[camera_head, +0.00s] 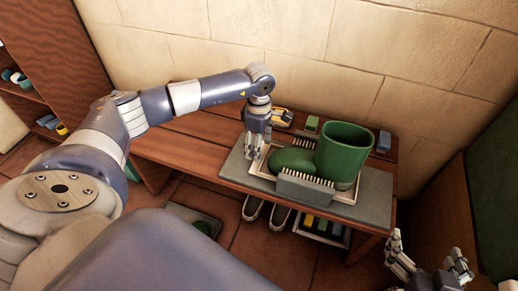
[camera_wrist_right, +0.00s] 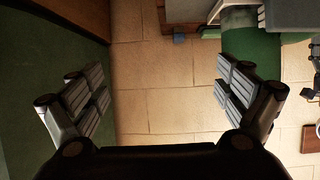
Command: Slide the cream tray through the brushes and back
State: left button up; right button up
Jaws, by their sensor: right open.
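The cream tray (camera_head: 262,168) lies on a grey board (camera_head: 377,206) on the wooden bench. A green boot (camera_head: 346,152) lies on the tray with its shaft upright at the right and its foot to the left. A front brush (camera_head: 305,187) and a back brush (camera_head: 302,142) flank the boot's foot. My left gripper (camera_head: 257,153) points down at the tray's left end; whether it touches the tray is unclear, and its fingers are too small to read. My right gripper (camera_head: 430,268) is open and empty, low at the right; its spread fingers also show in the right wrist view (camera_wrist_right: 160,100).
Small items, including a yellow-and-grey one (camera_head: 282,117), stand along the bench's back. Shoes (camera_head: 265,212) and a crate of coloured things (camera_head: 318,228) are below the bench. A stone wall (camera_head: 330,50) closes the back; a wooden panel (camera_head: 437,195) stands at the right.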

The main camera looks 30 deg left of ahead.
aim_at(287, 152)
pick_arm(q)
jog(key=shift+f, duration=0.95)
pick_arm(e)
jog(key=shift+w+a+r+t, duration=0.15)
jog(key=shift+w+r+t, duration=0.15)
jog(key=shift+r, duration=0.25)
jog(key=shift+w+a+r+t, duration=0.15)
jog(key=shift+w+r+t, duration=0.15)
jog(key=shift+r, duration=0.2)
pick_arm(q)
jog(key=c, duration=1.5)
jog(key=d, duration=0.2)
jog(key=w+d, duration=0.1)
jog(key=d, duration=0.2)
jog(key=w+d, duration=0.1)
jog(key=d, duration=0.1)
jog(key=shift+d, duration=0.7)
pick_arm(e)
jog(key=shift+s+f, duration=0.15)
jog(key=shift+f, duration=0.1)
pick_arm(q)
jog(key=o, duration=1.5)
jog(key=shift+d, duration=0.1)
pick_arm(e)
jog(key=shift+d, duration=0.15)
